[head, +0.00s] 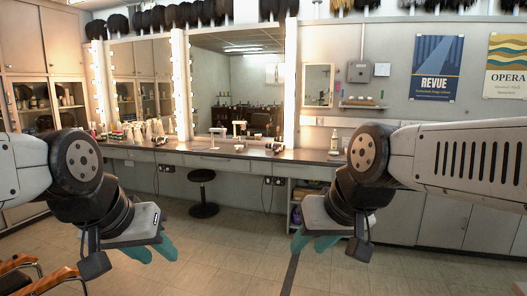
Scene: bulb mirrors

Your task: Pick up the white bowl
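I cannot make out a white bowl for certain. Small white items (239,148) stand on the long counter (200,158) under the mirrors, too small to identify. My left gripper (158,255) is at the lower left, pointing down, with its two teal fingers apart and nothing visible between them. My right gripper (307,247) hangs at the lower middle, also pointing down, with its teal fingers apart and empty. Both are in the air over the floor, well in front of the counter.
A dark stool (203,190) stands before the counter. Wooden chair arms (40,279) show at the lower left. Cabinets (420,215) line the wall at the right, and a bottle (334,140) stands on the counter's right end. The tiled floor (230,250) between is clear.

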